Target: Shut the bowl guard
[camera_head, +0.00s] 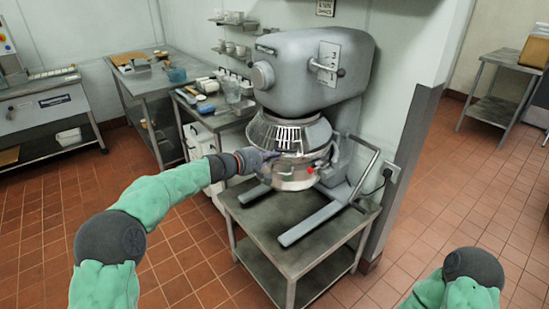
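The large grey stand mixer stands on a low metal table. Its bowl guard (289,134), a flared ring with pale bars at the front, sits beneath the mixer head and above the shiny metal bowl (290,180). My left arm reaches in from the left, and my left gripper (271,155) is at the front left of the guard's lower edge, close to the bowl rim. It is small and seen from behind, so I cannot tell its opening or whether it touches the guard. Only a part of my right arm shows at the bottom right; its gripper is out of view.
The mixer's metal table (262,222) has bare room at its front left. A lever handle (368,165) sticks out at the mixer's right. A side counter with jars and utensils stands behind my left arm. A wall corner (408,150) is close on the right.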

